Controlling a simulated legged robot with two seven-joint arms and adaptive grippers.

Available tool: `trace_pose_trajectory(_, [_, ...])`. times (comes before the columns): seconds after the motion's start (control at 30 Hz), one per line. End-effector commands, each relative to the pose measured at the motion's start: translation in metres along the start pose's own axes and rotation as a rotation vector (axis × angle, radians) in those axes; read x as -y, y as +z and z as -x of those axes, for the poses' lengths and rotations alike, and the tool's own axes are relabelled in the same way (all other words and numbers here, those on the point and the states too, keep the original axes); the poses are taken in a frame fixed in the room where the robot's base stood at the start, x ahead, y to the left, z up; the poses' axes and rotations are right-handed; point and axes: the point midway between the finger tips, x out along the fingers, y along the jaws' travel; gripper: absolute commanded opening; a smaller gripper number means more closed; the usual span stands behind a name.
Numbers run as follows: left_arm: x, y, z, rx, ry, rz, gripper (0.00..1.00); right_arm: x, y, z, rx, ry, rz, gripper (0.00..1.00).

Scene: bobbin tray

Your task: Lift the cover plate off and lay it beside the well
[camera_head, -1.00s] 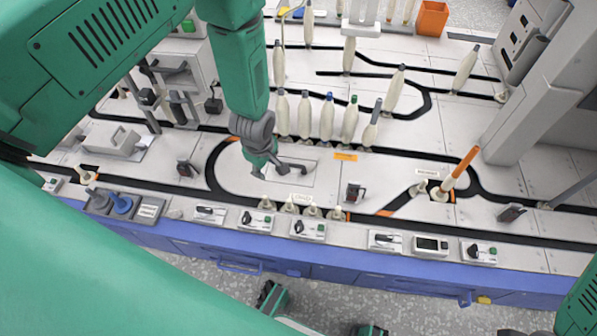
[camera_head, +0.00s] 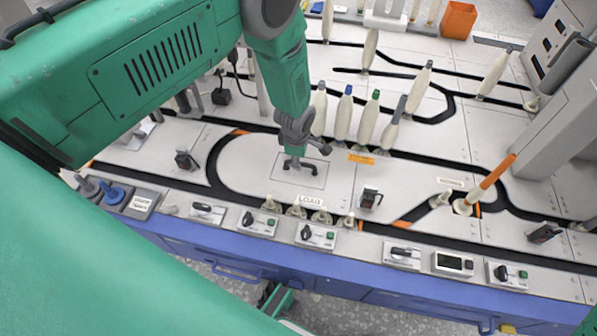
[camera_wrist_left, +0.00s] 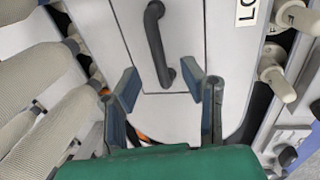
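The cover plate (camera_head: 286,179) is a light rectangular panel lying flush in the tabletop inside the left end of the black track loop. Its dark bar handle (camera_head: 301,167) stands on top and also shows in the left wrist view (camera_wrist_left: 157,45). My left gripper (camera_head: 306,150) is just above the handle and partly covers the plate. In the left wrist view my left gripper (camera_wrist_left: 169,88) is open, with its blue-grey fingers apart and the handle's near end between them in the picture. Contact cannot be told. My right gripper is out of view.
Several upright bobbins (camera_head: 343,112) stand close behind and right of the plate. Short pegs (camera_head: 296,211) and a LOAD label line the front track. Switch boxes (camera_head: 316,236) sit along the front edge. Bare tabletop (camera_head: 240,170) lies left of the plate.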

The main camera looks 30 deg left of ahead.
Motion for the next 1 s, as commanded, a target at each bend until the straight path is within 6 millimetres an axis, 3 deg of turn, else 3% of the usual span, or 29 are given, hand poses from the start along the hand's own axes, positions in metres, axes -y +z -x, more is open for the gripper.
trace_pose_trajectory(0.3, [-0.001, 0.002, -0.047, 0.002, -0.002, -0.001, 0.37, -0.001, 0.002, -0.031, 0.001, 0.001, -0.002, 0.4])
trace_pose_trajectory(0.63, [-0.002, 0.002, -0.051, 0.002, -0.001, -0.001, 0.37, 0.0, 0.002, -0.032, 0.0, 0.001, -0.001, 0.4])
trace_pose_trajectory(0.67, [-0.002, 0.002, -0.051, 0.002, -0.001, -0.002, 0.3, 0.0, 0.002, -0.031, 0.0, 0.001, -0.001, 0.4])
trace_pose_trajectory(0.73, [-0.002, 0.003, -0.05, 0.001, 0.0, -0.002, 0.05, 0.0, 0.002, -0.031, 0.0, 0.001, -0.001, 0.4])
trace_pose_trajectory(0.77, [-0.002, 0.003, -0.05, 0.0, 0.0, -0.002, 0.0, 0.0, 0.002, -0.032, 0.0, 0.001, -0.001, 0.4])
trace_pose_trajectory(1.0, [-0.003, 0.004, -0.05, 0.005, 0.002, -0.002, 0.0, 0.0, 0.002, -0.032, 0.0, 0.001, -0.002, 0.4])
